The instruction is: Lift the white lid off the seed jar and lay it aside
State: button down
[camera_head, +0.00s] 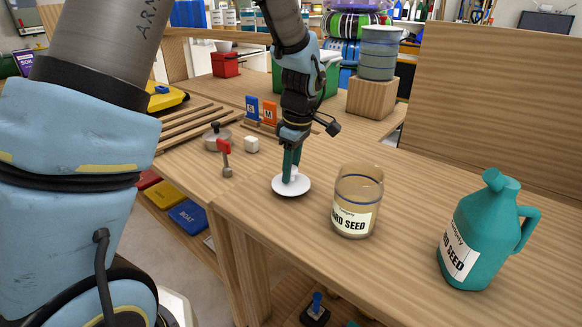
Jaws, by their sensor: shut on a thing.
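The seed jar (357,204) is a clear glass jar with a blue band and a white label, standing open on the wooden table. The white lid (302,188) is a round disc to the left of the jar, apart from it. My gripper (291,172) points down over the lid and is shut on its knob. The lid lies level, at or very near the table top; I cannot tell if it touches. The green fingers partly hide the knob.
A teal jug (484,232) stands right of the jar. A red-handled tool (225,158), a small white block (252,144) and a lidded metal pot (217,137) lie left of the lid. The wooden table (400,280) is bare in front of the jar.

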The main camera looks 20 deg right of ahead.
jog(key=shift+f+b, duration=0.4)
jog(key=shift+f, duration=0.2)
dwell(0.4)
jog(key=shift+c, duration=2)
grip_release()
jog(key=r, duration=0.7)
jog(key=s+d+r+b, duration=0.1)
jog(key=r, duration=0.2)
jog(key=shift+r, duration=0.4)
